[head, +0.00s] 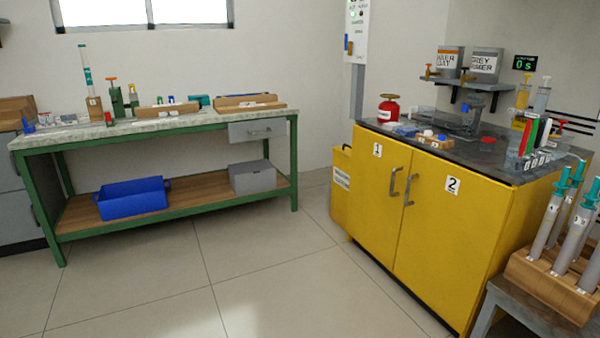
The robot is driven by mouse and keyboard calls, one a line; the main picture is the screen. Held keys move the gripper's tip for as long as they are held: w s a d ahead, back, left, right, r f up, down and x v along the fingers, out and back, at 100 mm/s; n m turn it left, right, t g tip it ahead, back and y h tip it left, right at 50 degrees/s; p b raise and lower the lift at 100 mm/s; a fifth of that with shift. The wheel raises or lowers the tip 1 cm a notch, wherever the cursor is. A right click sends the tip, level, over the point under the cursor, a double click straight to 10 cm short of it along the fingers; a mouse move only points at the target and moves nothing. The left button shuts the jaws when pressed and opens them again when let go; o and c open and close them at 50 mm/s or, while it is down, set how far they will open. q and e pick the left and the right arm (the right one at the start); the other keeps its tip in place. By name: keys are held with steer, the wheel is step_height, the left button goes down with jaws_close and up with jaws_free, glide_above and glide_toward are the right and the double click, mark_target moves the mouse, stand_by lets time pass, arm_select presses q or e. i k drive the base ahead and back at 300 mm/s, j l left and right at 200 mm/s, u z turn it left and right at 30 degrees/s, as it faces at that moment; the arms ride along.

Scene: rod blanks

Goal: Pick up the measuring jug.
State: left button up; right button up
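I cannot make out a measuring jug for certain. A clear container (512,160) stands at the right end of the yellow cabinet's top, with red, green and white sticks at it. A smaller clear vessel (424,112) is at the back of the same top, partly hidden and too small to identify. Neither of my grippers is in view.
The yellow cabinet (425,215) has two numbered doors and a crowded top with a red canister (388,108). A green-framed bench (170,126) stands at left, with a blue bin (133,198) below. A wooden rack (550,285) holds syringes at right. The floor between is clear.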

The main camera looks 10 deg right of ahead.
mark_target(426, 114)
steer(key=i+j+z, duration=0.1)
steer(key=i+z, duration=0.3)
steer(key=i+j+z, duration=0.15)
steer(key=z, duration=0.3)
steer(key=i+j+z, duration=0.25)
steer(key=z, duration=0.15)
